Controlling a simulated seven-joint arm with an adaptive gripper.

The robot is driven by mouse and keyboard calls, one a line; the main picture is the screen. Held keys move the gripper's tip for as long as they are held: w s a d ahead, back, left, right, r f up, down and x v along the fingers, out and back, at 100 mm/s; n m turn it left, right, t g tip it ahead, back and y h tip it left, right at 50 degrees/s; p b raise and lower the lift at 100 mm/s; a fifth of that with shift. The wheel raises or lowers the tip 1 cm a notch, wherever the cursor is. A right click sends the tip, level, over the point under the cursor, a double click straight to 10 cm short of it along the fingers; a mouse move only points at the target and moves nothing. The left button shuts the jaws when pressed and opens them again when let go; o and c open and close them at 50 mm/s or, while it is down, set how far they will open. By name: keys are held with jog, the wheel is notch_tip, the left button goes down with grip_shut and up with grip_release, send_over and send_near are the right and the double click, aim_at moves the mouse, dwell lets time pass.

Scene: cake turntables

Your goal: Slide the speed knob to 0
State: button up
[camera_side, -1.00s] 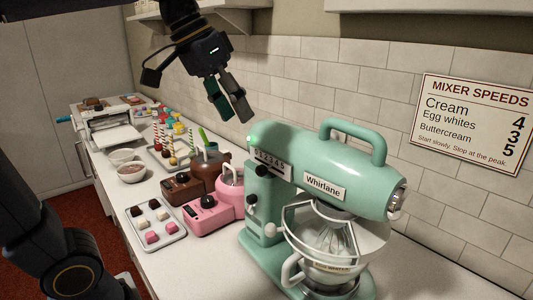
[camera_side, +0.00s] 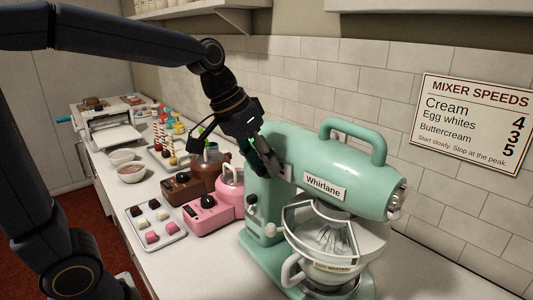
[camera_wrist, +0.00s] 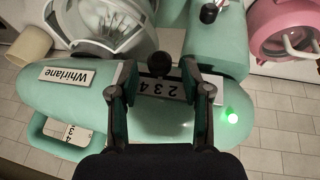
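The mint-green stand mixer (camera_side: 330,160) labelled "Whirlane" stands on the counter. Its number strip (camera_wrist: 160,88) shows 2, 3 and 4 upside down in the wrist view; its ends are hidden by my fingers. The round black speed knob (camera_wrist: 159,64) sits beside the middle of that strip. My gripper (camera_wrist: 158,72) is open, with one finger on each side of the knob and visible gaps to both. In the side view my gripper (camera_side: 275,160) is at the mixer head's left end and covers most of the strip and the knob. Whether the fingers touch the mixer cannot be told.
A green light (camera_wrist: 232,116) glows on the mixer's end. A second black knob (camera_wrist: 208,13) is on the mixer's column. The pink machine (camera_side: 213,208) and brown machine (camera_side: 185,187) stand left of the mixer. The tiled wall is close behind. A speeds sign (camera_side: 475,120) hangs there.

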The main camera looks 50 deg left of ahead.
grip_shut()
dwell(0.4)
jog(key=shift+a, duration=2.65)
jog(key=shift+c, duration=0.7)
grip_release()
jog(key=shift+a, duration=0.1)
jog(key=shift+o, duration=1.1)
jog(key=shift+r, duration=0.1)
